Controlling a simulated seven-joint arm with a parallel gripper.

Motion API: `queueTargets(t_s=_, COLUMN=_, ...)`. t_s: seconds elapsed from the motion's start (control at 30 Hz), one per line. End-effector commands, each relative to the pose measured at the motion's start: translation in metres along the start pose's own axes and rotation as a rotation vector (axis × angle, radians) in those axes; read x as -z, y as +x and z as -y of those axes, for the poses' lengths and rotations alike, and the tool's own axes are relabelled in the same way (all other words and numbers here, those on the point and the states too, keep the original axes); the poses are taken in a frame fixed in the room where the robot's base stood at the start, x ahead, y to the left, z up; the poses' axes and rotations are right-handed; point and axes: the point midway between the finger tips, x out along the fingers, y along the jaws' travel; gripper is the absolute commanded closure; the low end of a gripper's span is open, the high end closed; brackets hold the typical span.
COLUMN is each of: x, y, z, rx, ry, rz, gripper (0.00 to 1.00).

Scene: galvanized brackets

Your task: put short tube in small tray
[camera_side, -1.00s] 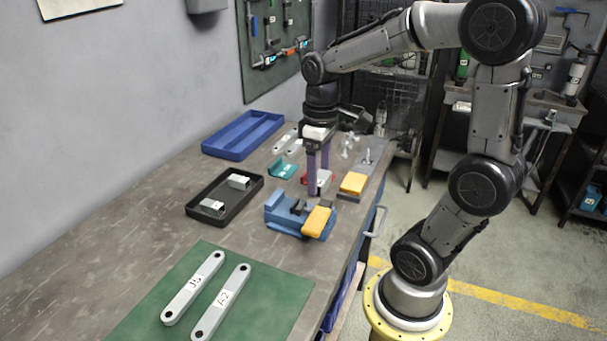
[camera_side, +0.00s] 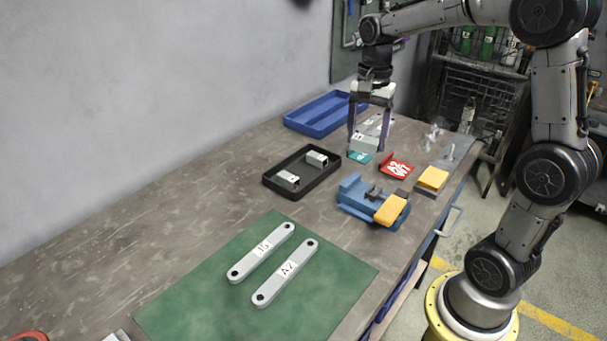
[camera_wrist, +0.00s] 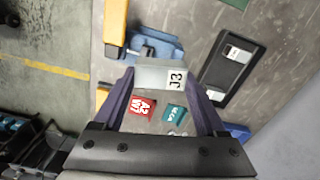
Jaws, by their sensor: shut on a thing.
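A short grey tube (camera_wrist: 150,75) with a J3 label is between the two purple fingers of my gripper (camera_wrist: 165,88) in the wrist view. My gripper (camera_side: 367,138) is shut on it, raised over the back of the bench near the teal holder. The small black tray (camera_side: 320,181) lies to the left of my gripper in the side view and holds two short grey pieces. The tray also shows in the wrist view (camera_wrist: 221,74), to the right of the held tube.
A red holder (camera_side: 397,167) and teal holder (camera_side: 360,156) stand empty. A blue fixture (camera_side: 355,195) with an orange block is in front. A blue two-compartment tray (camera_side: 313,128) is behind the black tray. Two long bars (camera_side: 285,272) lie on a green mat (camera_side: 215,295).

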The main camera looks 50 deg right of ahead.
Motion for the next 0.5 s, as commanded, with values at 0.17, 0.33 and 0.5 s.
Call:
queueTargets(t_s=0.17, x=0.010, y=0.017, z=0.042, rx=-0.003, ry=0.211, rz=0.002, gripper=0.83)
queueTargets(t_s=0.33, x=0.010, y=0.038, z=0.065, rx=-0.001, ry=0.211, rz=0.001, gripper=0.83)
queueTargets(t_s=0.5, x=0.013, y=0.053, z=0.078, rx=-0.001, ry=0.200, rz=0.000, gripper=0.83)
